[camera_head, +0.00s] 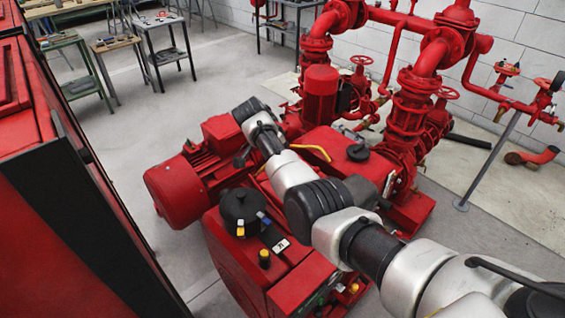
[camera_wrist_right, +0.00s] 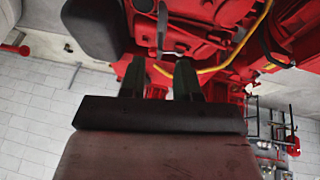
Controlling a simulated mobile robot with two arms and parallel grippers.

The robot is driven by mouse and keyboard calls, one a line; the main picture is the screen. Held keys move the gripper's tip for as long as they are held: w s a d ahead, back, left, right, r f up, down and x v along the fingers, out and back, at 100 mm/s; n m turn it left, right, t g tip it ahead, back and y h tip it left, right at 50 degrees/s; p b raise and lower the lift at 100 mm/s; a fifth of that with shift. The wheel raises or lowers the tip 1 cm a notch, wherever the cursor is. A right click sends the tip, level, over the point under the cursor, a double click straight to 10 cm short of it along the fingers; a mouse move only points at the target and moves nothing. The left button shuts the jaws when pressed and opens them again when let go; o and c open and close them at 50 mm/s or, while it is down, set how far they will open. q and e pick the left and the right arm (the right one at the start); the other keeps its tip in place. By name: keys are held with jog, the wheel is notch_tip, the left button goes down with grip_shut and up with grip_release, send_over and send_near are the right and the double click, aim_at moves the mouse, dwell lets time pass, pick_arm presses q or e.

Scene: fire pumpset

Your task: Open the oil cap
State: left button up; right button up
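The red engine and pump set (camera_head: 300,225) stands in the middle of the head view. It bears a black round cap (camera_head: 358,152) on top at the right, a yellow-topped black cap (camera_head: 264,258) at the front and a black cylinder (camera_head: 240,207). I cannot tell which is the oil cap. My right arm reaches across above the set from the lower right. In the right wrist view my right gripper (camera_wrist_right: 161,66) has its two fingers apart with nothing visible between them, close to red machine parts (camera_wrist_right: 200,22). My left gripper is not in view.
A yellow bent tube (camera_head: 312,150) lies beside my arm and shows in the wrist view (camera_wrist_right: 240,50). A red cabinet (camera_head: 60,160) stands at the left. Red pipes and valves (camera_head: 412,110) rise behind. Workbenches (camera_head: 160,45) stand far back; open floor (camera_head: 150,125) lies before them.

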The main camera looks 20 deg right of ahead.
jog(key=v, duration=0.6)
jog(key=shift+a+r+b, duration=0.25)
jog(key=shift+b, duration=0.15)
